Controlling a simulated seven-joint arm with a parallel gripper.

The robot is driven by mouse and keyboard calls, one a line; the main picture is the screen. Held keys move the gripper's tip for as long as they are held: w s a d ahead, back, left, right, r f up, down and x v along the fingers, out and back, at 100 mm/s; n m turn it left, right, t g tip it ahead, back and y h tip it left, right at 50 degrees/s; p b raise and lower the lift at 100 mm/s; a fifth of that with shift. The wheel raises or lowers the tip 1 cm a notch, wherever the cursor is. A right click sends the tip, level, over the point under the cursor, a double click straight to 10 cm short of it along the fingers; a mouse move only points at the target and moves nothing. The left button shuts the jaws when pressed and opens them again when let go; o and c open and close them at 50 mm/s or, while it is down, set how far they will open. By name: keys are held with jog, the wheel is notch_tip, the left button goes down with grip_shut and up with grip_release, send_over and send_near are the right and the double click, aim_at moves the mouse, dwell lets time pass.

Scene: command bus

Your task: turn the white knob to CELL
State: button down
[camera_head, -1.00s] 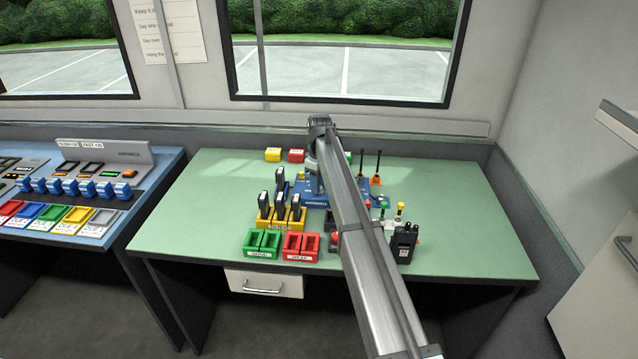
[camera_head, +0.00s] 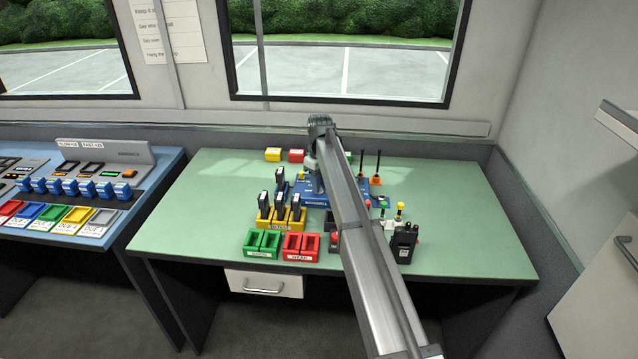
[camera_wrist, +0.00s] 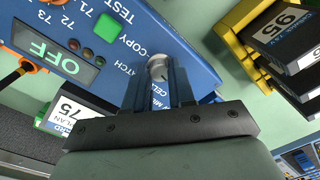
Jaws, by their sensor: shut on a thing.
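The white knob (camera_wrist: 157,66) sits on a blue panel (camera_wrist: 195,72) in the wrist view. My gripper (camera_wrist: 159,80) is shut on the knob, with a finger on each side of it. Labels around it read "CELL", "MI", "PATCH" and "COPY"; some are partly covered by the fingers. The knob's pointer is too small and covered to read surely. In the head view the blue panel (camera_head: 316,198) lies on the green table, and my arm hides the knob and my gripper.
A green square button (camera_wrist: 107,29) and a display reading "OFF" (camera_wrist: 58,57) are on the panel. Radios stand in a yellow rack (camera_wrist: 232,48) close by. Green trays (camera_head: 262,242), red trays (camera_head: 301,246) and a black radio (camera_head: 404,243) stand at the table's front.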

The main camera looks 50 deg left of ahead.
jog(key=m, duration=0.5)
jog(key=shift+m, duration=2.3)
jog(key=c, duration=0.9)
grip_release()
jog(key=shift+c, duration=0.2)
jog(key=shift+r, duration=0.1)
notch_tip(320, 180, up, 14)
jog(key=shift+f, duration=0.2)
